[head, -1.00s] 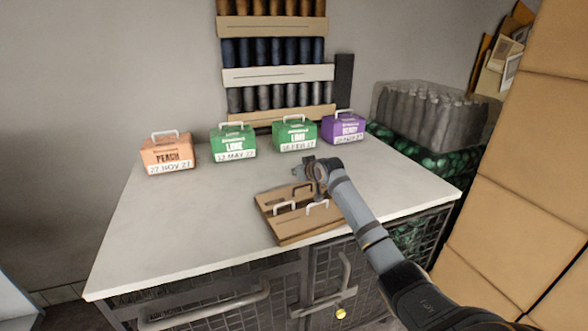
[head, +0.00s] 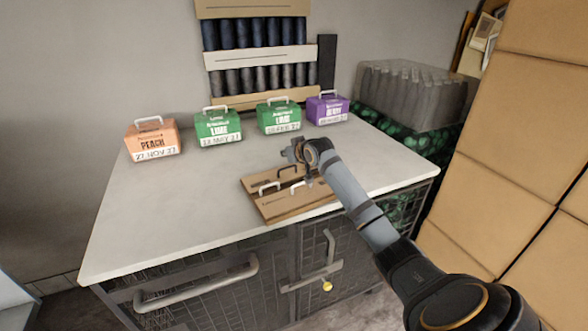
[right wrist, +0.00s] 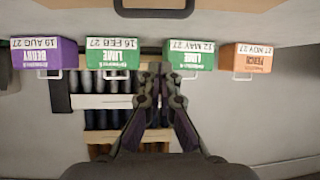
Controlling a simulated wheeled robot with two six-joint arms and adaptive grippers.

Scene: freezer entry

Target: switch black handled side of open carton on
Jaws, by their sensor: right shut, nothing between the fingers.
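The open carton (head: 275,208) is a flat brown box with handles, lying near the front right of the white counter. In the right wrist view a dark handle bar (right wrist: 155,12) crosses the top edge. My right gripper (head: 287,151) is shut and empty, just above and behind the carton's far edge. Its fingers (right wrist: 158,76) also show in the right wrist view, apart from that dark bar. My left gripper is out of view.
A peach carton (head: 152,140), two green lime cartons (head: 218,128) (head: 279,117) and a purple berry carton (head: 327,109) stand along the counter's back. A wrapped bottle pack (head: 411,92) is at the right.

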